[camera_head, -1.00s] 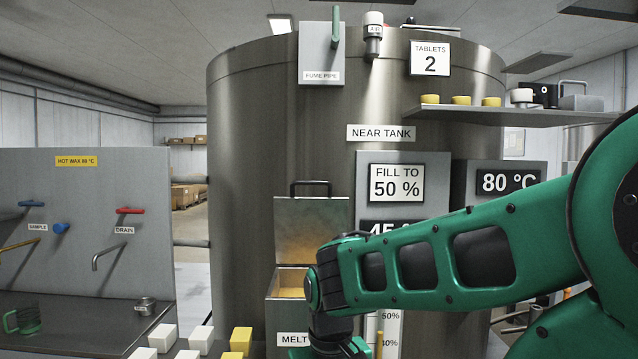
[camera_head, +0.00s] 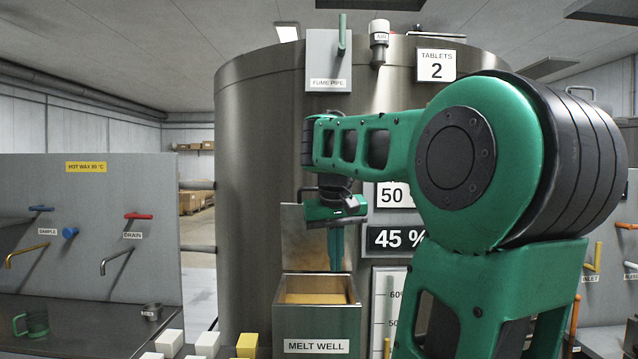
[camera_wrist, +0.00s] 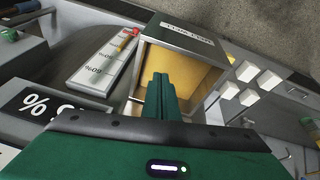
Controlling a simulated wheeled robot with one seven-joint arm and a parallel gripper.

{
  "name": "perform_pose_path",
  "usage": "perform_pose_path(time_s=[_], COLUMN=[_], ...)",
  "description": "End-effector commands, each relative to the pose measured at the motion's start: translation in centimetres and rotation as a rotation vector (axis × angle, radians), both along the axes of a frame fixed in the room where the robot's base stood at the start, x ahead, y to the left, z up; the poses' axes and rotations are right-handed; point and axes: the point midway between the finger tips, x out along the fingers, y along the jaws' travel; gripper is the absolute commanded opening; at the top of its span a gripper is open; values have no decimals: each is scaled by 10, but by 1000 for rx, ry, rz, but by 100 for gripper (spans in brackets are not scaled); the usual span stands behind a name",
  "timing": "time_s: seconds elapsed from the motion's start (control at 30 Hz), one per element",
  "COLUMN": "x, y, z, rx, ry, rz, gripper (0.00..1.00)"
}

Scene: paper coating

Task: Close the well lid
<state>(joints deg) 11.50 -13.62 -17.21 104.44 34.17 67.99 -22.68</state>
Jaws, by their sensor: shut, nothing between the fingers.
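The melt well (camera_head: 318,318) is a metal box with a label on its front, below the tank's panels. Yellowish material shows inside the well. My gripper (camera_head: 336,264) is shut and empty, its green fingers pointing down in front of the lid, above the back of the opening. In the wrist view the shut fingers (camera_wrist: 160,82) overlap the well (camera_wrist: 185,32) and its yellow inside; contact with the lid cannot be told.
The tank (camera_head: 255,150) rises behind the well. A 45 % display (camera_head: 396,238) and a level gauge (camera_head: 392,290) are right of it. White and yellow blocks (camera_head: 207,344) stand at the front left. A panel with taps (camera_head: 90,220) is further left.

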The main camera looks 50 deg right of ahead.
Motion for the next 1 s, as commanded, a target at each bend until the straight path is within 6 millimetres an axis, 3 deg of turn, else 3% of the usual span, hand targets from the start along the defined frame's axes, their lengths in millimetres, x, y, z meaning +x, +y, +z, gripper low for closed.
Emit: perform_pose_path(time_s=[0.03, 0.2, 0.3, 0.5, 0.6, 0.73, 1.0], x=[12, 40, 54, 71, 77, 81, 82], y=[-14, -48, -59, -67, -66, -64, -67], z=[26, 108, 152, 219, 242, 259, 261], rx=[-25, -99, -137, -195, -216, -231, -236], ry=[-26, -114, -170, -274, -317, -351, -359], rz=[-17, -68, -91, -121, -128, -132, -134], gripper=[0, 0, 0, 0, 0, 0, 0])
